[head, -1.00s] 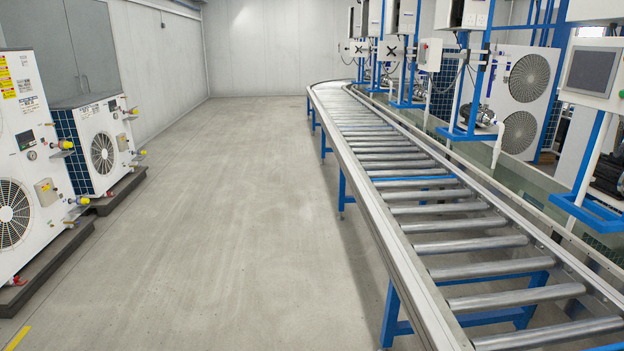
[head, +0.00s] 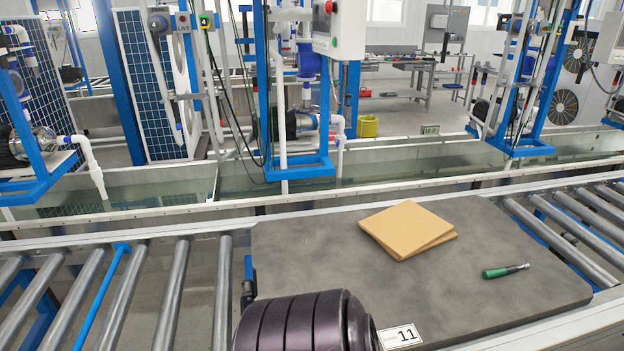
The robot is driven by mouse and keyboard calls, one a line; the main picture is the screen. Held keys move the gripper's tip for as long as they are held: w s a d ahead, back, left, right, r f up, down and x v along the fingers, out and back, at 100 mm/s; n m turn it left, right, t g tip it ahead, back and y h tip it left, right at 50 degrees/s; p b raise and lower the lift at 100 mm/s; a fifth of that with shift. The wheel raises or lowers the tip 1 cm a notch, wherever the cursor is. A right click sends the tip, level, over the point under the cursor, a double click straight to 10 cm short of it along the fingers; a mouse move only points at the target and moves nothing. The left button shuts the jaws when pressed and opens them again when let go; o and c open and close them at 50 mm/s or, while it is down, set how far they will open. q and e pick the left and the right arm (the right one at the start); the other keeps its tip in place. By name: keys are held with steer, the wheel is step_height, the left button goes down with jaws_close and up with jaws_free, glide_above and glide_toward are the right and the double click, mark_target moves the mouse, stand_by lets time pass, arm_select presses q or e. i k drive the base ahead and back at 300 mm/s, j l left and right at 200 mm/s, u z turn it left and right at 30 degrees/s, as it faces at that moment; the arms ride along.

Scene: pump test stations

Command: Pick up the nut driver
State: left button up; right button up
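The nut driver (head: 505,271) lies on the right part of a grey board (head: 520,308) that rests on the roller conveyor. Neither of my grippers is in the head view.
Tan flat sheets (head: 408,228) lie stacked on the board, left of and behind the nut driver. A white card marked 11 (head: 400,337) is at the board's front. A dark ribbed shape hides the front left. Bare rollers (head: 170,295) flank the board; test stations (head: 300,130) stand behind.

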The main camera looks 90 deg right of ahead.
mark_target(499, 272)
steer(key=z, duration=4.1)
steer(key=u, duration=0.5)
steer(key=l+u, duration=1.15)
